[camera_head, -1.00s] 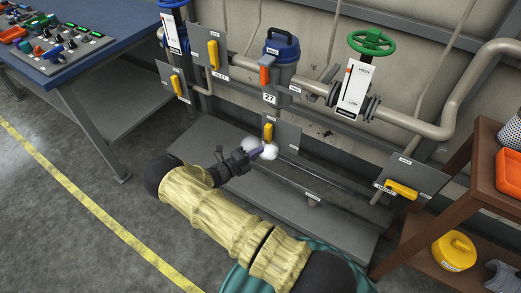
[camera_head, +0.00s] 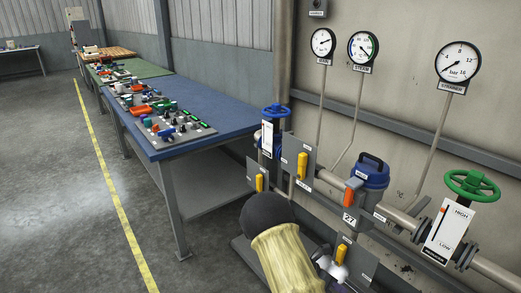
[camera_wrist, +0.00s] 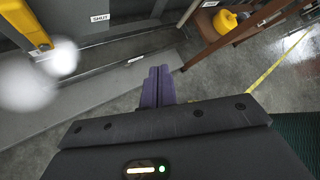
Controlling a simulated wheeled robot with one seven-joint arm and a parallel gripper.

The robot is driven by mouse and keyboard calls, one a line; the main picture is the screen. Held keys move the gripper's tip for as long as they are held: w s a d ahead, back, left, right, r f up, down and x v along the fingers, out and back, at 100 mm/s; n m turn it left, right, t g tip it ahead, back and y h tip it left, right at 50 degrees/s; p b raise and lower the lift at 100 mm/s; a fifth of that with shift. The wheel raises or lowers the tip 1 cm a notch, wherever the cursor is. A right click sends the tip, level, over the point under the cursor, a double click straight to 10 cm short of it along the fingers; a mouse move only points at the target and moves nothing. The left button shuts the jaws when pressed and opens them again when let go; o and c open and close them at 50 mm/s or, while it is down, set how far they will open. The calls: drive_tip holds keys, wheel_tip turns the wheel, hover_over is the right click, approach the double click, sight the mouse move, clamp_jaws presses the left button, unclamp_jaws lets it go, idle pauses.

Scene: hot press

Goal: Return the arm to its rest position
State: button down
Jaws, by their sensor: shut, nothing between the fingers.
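My gripper (camera_wrist: 158,86) shows in the wrist view with its two purple fingers pressed together and nothing between them. It points down over the grey base plate (camera_wrist: 125,82) and the floor. A yellow lever (camera_head: 341,255) on a grey plate stands just right of the arm. A yellow lever (camera_wrist: 25,22) also shows at the upper left of the wrist view, with blurred white puffs beside it.
A blue workbench (camera_head: 200,115) with a control panel (camera_head: 178,132) stands at the left. The pipe run carries a blue-lidded strainer (camera_head: 371,172), a green handwheel (camera_head: 472,185) and gauges (camera_head: 363,47) above. A brown shelf (camera_wrist: 225,32) with a yellow object (camera_wrist: 225,20) stands away from the fingers. Floor at left is clear.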

drive_tip(key=s+a+r+m+t+y, duration=0.2)
drive_tip(key=s+a+r+m+y, duration=0.25)
drive_tip(key=s+r+m, duration=0.55)
drive_tip(key=s+a+r+m+t+y, duration=0.35)
drive_tip(key=s+r+m+y, duration=0.35)
drive_tip(key=m, duration=0.7)
wheel_tip(320, 180, up, 25)
drive_tip(key=w+g+p, duration=0.1)
drive_tip(key=w+p, duration=0.1)
drive_tip(key=p, duration=2.2)
drive_tip(key=shift+a+r+h, duration=0.2)
drive_tip(key=shift+h, duration=0.15)
drive_tip(key=shift+w, duration=0.1)
